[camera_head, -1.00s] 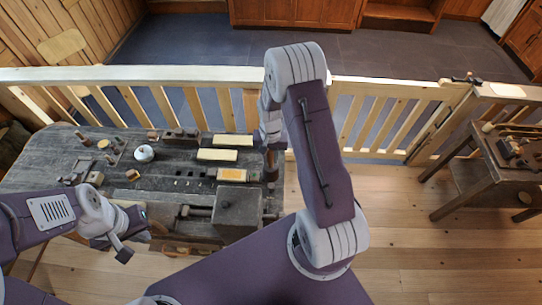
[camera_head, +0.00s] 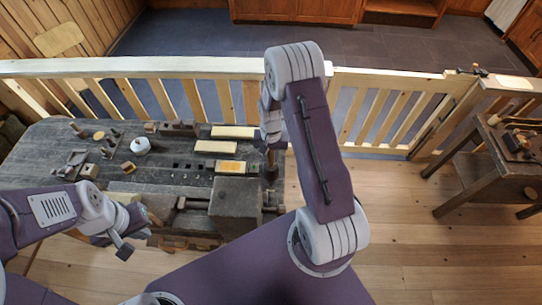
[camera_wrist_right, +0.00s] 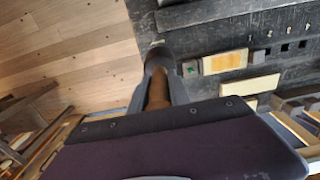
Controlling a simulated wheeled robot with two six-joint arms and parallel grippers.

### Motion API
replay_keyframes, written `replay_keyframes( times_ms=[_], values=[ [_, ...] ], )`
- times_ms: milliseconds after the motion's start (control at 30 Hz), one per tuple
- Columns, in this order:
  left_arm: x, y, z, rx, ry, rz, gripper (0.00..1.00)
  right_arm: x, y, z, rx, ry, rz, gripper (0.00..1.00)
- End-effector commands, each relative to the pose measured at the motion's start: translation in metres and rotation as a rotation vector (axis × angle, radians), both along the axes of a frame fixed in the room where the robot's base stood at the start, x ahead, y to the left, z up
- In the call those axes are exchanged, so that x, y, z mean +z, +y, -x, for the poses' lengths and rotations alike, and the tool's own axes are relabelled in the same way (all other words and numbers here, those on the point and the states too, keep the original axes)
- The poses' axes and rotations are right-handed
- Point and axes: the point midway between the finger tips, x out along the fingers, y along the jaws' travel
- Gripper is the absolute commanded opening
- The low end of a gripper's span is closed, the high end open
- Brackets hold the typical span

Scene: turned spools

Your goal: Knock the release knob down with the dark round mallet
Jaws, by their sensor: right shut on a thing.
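My right gripper (camera_wrist_right: 158,95) is shut on the brown handle of the dark round mallet (camera_wrist_right: 158,56). The mallet head shows beyond the fingers, over or beside the bench edge; its height above the bench is unclear. In the head view the mallet (camera_head: 270,168) hangs below the right gripper (camera_head: 271,140) at the bench's right end. My left gripper (camera_head: 125,247) is near the bench's front edge, empty as far as I see, and its jaw gap is unclear. I cannot make out for sure which part is the release knob.
The dark workbench (camera_head: 50,155) carries a white round pot (camera_head: 140,146), several pegs and small blocks, pale yellow bars (camera_head: 215,147) and a large dark block (camera_head: 236,196) at front right. A wooden railing (camera_head: 180,68) runs behind. A side table (camera_head: 480,180) stands at right.

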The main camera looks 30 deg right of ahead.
Motion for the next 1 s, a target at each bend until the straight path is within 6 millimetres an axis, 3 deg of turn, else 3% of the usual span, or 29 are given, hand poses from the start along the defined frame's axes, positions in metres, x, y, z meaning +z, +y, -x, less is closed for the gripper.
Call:
replay_keyframes(
  times_ms=[267,567,1000],
  values=[
    [-0.003,0.0,0.0,0.0,0.0,0.0,0.0,-0.004,0.0,0.0,0.0,0.0,0.0,0.0],
    [-0.031,0.0,0.0,0.0,0.0,0.0,0.0,-0.039,0.001,0.0,0.0,0.0,0.0,0.0],
    [-0.028,0.0,0.0,0.0,0.0,0.0,0.0,-0.036,0.001,0.0,0.0,-0.001,0.001,0.0]
  ],
)
